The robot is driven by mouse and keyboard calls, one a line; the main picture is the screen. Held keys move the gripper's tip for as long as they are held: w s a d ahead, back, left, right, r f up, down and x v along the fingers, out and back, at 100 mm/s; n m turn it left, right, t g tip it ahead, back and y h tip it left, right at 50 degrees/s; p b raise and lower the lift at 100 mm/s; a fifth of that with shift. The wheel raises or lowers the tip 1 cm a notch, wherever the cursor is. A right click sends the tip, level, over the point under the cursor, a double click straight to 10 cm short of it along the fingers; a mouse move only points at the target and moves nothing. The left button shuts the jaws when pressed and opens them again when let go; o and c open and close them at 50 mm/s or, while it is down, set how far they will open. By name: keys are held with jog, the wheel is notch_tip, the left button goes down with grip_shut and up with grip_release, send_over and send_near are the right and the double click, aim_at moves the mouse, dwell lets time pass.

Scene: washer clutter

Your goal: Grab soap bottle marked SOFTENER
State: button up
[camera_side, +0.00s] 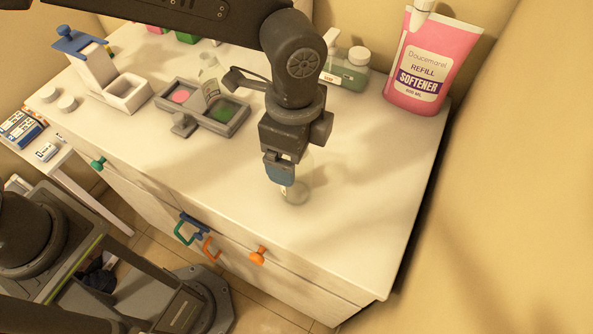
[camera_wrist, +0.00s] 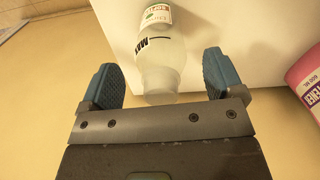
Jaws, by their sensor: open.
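A clear, rounded bottle (camera_wrist: 158,72) stands in the wrist view with a green and white label and a black MAX mark. The label is partly cut off by the frame's top edge; its large word looks like it starts with SOFT. In the side view the same bottle (camera_side: 300,190) stands on the white top, partly hidden behind my gripper (camera_side: 280,177). My gripper is open. Its blue fingers show on either side of the bottle in the wrist view (camera_wrist: 160,80), with gaps on both sides. A pink refill pouch (camera_side: 430,60) marked SOFTENER stands at the back right.
A green bottle (camera_side: 347,72) stands behind my arm. A grey divided tray (camera_side: 232,127) lies left of my gripper, with a white box-shaped container (camera_side: 127,93) farther left. The front right of the white top (camera_side: 370,230) is clear. Coloured knobs and handles line the front edge.

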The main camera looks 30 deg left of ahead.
jog(key=shift+f, duration=0.7)
jog(key=shift+c, duration=0.4)
jog(key=c, duration=1.1)
jog(key=shift+r, duration=0.1)
